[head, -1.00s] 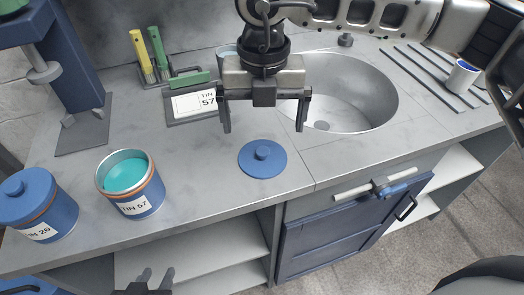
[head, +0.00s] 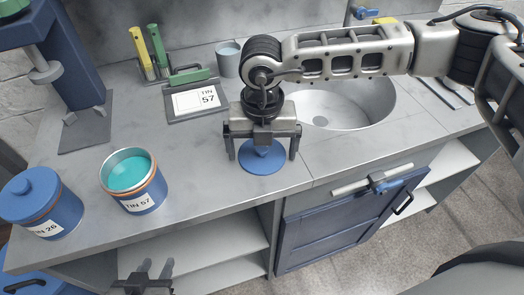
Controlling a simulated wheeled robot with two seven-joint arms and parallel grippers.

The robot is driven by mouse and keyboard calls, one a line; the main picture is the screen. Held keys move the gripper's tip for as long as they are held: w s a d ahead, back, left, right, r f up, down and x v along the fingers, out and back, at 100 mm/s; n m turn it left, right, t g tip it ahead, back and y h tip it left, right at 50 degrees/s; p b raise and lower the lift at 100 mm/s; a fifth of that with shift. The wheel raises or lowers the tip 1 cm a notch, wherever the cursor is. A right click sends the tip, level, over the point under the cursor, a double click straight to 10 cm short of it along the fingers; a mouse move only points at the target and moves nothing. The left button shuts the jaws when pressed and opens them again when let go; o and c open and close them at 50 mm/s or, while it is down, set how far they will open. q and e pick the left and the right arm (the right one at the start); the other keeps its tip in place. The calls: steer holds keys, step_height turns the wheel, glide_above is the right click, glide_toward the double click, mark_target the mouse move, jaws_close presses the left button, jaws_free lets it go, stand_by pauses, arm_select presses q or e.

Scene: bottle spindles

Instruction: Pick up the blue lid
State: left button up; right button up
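The blue lid (head: 262,167) lies flat on the grey counter, right of the open tin. It is a round disc with a central knob, and its upper part is partly hidden by my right gripper. My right gripper (head: 262,157) points down over the lid, its two fingers wide apart on the left and right of it. Nothing is visibly held, and I cannot tell if the fingers touch the lid. My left gripper (head: 150,268) is at the bottom edge, in front of the counter, with its fingers apart and empty.
The open tin 57 (head: 142,199) with turquoise paint stands left of the lid. The lidded tin 26 (head: 57,218) is further left. A label tray (head: 181,118), brushes and a grey cup (head: 228,62) stand behind. The sink (head: 345,108) is to the right.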

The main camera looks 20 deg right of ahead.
steer(key=c, duration=0.7)
steer(key=shift+o, duration=0.2)
steer(key=shift+r, duration=0.1)
